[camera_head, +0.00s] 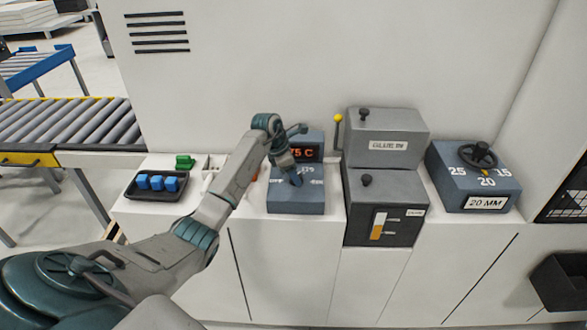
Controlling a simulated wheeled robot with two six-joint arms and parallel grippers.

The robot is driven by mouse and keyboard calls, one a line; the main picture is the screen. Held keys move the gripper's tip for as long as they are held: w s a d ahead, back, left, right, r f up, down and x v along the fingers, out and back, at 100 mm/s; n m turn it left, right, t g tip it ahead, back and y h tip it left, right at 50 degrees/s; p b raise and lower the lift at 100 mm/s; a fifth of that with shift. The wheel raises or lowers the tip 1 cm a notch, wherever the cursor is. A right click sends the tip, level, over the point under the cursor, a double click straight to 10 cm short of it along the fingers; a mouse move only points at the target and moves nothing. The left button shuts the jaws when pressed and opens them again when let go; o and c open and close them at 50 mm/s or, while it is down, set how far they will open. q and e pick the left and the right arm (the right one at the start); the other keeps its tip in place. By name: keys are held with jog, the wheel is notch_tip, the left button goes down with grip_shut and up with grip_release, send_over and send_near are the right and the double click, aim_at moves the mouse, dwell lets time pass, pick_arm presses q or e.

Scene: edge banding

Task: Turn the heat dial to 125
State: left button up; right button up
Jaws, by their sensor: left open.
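The heat dial's unit (296,203) is a blue-grey box on the white counter, left of the grey glue boxes. Its upright display (305,152) shows orange digits, of which "75 C" is readable; the left end is hidden by my arm. White scale marks show on the box's top, one looking like 175. My left gripper (297,180) is over the box's top, pointing down, and is open. The dial itself is hidden behind the gripper, so I cannot tell whether the fingers touch it. My right gripper is not in view.
The grey GLUE IN box (388,138) stands right of the dial unit, with a yellow-knobbed lever (338,120) beside it. A blue box with a black handwheel (477,155) is further right. A dark tray (157,186) with blue blocks lies left. A white machine wall rises behind.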

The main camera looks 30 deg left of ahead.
pick_arm(q)
jog(key=shift+f, duration=0.2)
jog(key=c, duration=1)
